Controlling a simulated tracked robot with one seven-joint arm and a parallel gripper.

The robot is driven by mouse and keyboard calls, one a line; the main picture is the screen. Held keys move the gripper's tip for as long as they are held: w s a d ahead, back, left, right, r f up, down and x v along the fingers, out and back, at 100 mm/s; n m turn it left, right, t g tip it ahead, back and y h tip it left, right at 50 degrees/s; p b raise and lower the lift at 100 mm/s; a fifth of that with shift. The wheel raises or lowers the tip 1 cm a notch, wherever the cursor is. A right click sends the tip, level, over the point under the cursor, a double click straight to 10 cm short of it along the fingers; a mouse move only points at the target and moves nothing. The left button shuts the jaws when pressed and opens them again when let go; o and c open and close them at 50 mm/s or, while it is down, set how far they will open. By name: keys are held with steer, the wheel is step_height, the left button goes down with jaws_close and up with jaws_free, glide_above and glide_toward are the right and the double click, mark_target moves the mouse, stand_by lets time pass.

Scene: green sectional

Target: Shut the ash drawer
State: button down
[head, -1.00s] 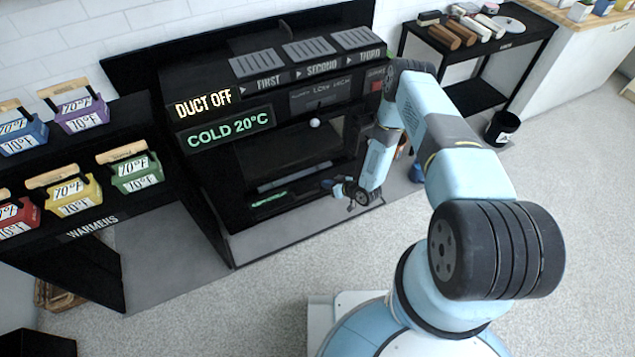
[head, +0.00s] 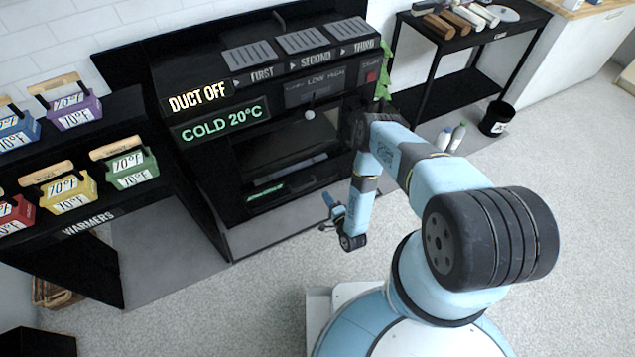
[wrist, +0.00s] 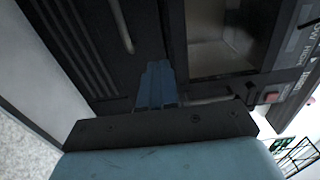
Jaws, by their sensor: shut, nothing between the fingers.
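The ash drawer seems to be the low dark front with a green lit label (head: 265,191) in the black stove (head: 240,215). I cannot tell how far out it stands. My gripper (head: 329,208) is in front of the stove's lower right part, to the right of that front and apart from it in the head view. In the wrist view my gripper's blue fingers (wrist: 158,80) are together and empty, pointing at the black stove face. A pale bar (wrist: 121,27) lies on a dark panel beyond the fingertips; I cannot tell whether it is the drawer's handle.
Signs on the stove read DUCT OFF (head: 199,97) and COLD 20°C (head: 222,120). A warmers shelf (head: 90,222) with coloured boxes stands at left. A black side table (head: 470,50), bottles (head: 457,137) and a black bin (head: 497,119) are at right. The floor right of me is clear.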

mark_target(309, 169)
steer(key=x, duration=1.3)
steer(key=shift+w+a, duration=0.2)
steer(key=shift+w, duration=0.1)
steer(key=x, duration=0.4)
steer(key=shift+w, duration=0.1)
steer(key=shift+w+a, duration=0.2)
steer(key=shift+w, duration=0.15)
steer(key=shift+w+a+r, duration=0.1)
steer(key=shift+w+r, duration=0.1)
steer(key=shift+r, duration=0.05)
steer(key=shift+s+f, duration=0.15)
steer(key=shift+s, duration=0.25)
steer(key=v, duration=1.4)
steer(key=shift+d+f, duration=0.15)
steer(key=shift+d, duration=0.1)
